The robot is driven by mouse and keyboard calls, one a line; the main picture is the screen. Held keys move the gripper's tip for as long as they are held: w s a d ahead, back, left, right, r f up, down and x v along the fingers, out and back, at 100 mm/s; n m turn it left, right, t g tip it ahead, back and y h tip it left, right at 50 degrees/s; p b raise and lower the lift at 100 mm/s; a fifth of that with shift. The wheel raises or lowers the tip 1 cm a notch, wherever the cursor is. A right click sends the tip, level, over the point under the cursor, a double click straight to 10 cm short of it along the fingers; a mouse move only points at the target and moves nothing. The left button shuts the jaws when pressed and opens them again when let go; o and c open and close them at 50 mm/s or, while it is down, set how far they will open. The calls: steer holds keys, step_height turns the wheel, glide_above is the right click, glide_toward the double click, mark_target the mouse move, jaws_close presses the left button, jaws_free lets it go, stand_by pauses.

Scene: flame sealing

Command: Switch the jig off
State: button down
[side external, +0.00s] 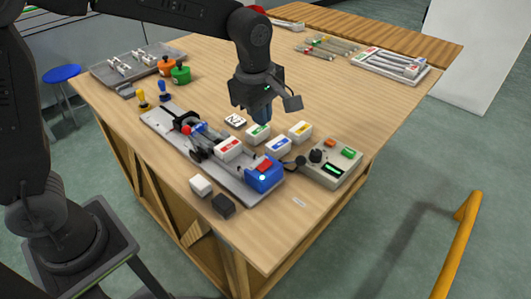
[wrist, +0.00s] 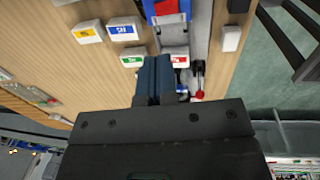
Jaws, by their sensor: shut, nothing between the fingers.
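The jig (side external: 155,117) is a long grey plate lying on the wooden table, with a clamp and a red-knobbed lever (side external: 187,130) along it. A blue box (side external: 264,178) with a red rocker switch (side external: 265,166) sits at its near right end. I cannot tell which way the rocker is set. In the wrist view the blue box (wrist: 170,17) shows at the top edge, partly cut off, with the red switch (wrist: 166,7). My gripper (side external: 262,117) is shut and empty, pointing down above the table behind the jig. Its blue fingers (wrist: 154,65) are apart from the switch.
White blocks with red (side external: 229,148), green (side external: 258,133), blue (side external: 278,146) and yellow (side external: 300,131) labels stand near the jig. A control box (side external: 333,165) is on the right. A white block (side external: 201,186) and black block (side external: 223,205) lie in front. The table behind is partly clear.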

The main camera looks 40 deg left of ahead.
mark_target(263, 166)
steer(key=f, duration=0.4)
steer(key=w+f, duration=0.1)
steer(key=f, duration=0.7)
steer(key=shift+w+f, duration=0.25)
steer(key=shift+f, duration=0.3)
steer(key=shift+s, duration=0.1)
steer(key=shift+s+r, duration=0.15)
steer(key=shift+s, duration=0.55)
steer(key=shift+r, duration=0.15)
